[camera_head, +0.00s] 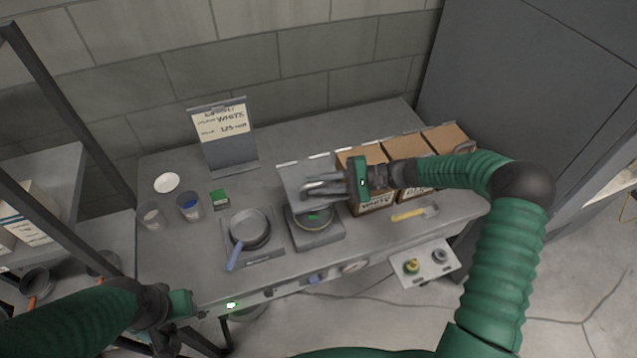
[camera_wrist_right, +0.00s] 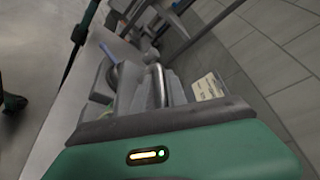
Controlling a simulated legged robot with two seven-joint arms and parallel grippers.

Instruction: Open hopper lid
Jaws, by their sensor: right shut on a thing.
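Several box-like hoppers with brown tops stand in a row at the table's right; the nearest to my gripper (camera_head: 372,203) has a label reading WHITE. A thin grey lid (camera_head: 292,172) stands tilted at the left of this row, partly hidden behind my right gripper. My right gripper (camera_head: 322,188) is shut at the lid, on what looks like its handle. In the right wrist view a shiny curved metal handle (camera_wrist_right: 155,82) lies between the fingers. My left gripper (camera_head: 182,303) is low at the table's front left edge; its jaws cannot be made out.
A scale (camera_head: 318,237) with a dish is below the right gripper. A pan (camera_head: 249,229), cups (camera_head: 190,206), a white dish (camera_head: 166,182) and a green box (camera_head: 219,198) are to the left. A sign (camera_head: 226,138) stands at the back. A yellow-handled scoop (camera_head: 414,213) lies before the hoppers.

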